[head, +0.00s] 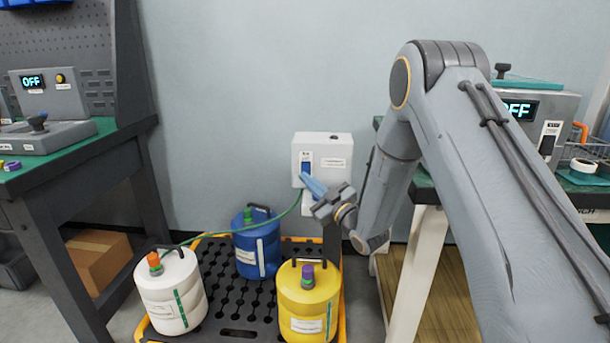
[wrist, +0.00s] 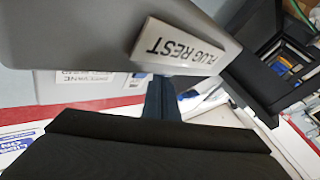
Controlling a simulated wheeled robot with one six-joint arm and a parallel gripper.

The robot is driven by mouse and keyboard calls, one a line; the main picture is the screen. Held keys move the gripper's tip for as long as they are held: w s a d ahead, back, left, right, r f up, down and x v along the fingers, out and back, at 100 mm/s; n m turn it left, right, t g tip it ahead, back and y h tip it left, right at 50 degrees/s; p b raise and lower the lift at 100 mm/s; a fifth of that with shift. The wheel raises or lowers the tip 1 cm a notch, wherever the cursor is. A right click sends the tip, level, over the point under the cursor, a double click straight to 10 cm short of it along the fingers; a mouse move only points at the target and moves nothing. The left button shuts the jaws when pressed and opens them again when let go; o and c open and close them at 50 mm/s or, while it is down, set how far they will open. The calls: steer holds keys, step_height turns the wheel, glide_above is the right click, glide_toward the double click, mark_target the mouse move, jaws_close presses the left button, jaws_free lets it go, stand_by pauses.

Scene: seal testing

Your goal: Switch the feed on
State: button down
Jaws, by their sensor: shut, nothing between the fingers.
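A white box (head: 335,147) is fixed to the wall, with a small blue switch (head: 306,157) on the left of its front face. The lettering by the switch is too small to read. My gripper (head: 307,180) is shut and empty, its blue fingers pointing up and left just below the switch. I cannot tell whether the fingertips touch the box. In the wrist view the blue fingers (wrist: 160,100) show partly, between a grey body labelled "PLUG REST" (wrist: 180,48) and a dark block in front. The switch is not clear in the wrist view.
A green hose (head: 270,222) runs from the white canister (head: 170,292) up to the box area. Blue (head: 244,247) and yellow (head: 309,317) canisters stand with it on a black tray. Benches flank both sides; displays on the left unit (head: 32,82) and right unit (head: 519,109) read "OFF".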

steer(key=shift+w, duration=0.15)
steer(key=shift+w, duration=0.3)
steer(key=shift+w+f+b, duration=0.1)
steer(key=shift+w+b, duration=0.2)
steer(key=shift+b, duration=0.05)
stand_by(0.6)
steer(key=shift+s, duration=0.1)
steer(key=shift+s+p, duration=0.5)
steer(key=shift+s, duration=0.15)
steer(key=shift+s, duration=0.1)
steer(key=shift+s+a+r+p, duration=0.1)
steer(key=shift+s+r+p, duration=0.1)
steer(key=shift+s+p, duration=0.75)
steer(key=shift+s+r+p, duration=0.2)
steer(key=shift+s+p, duration=0.25)
steer(key=shift+s, duration=1)
steer(key=shift+w+r, duration=0.1)
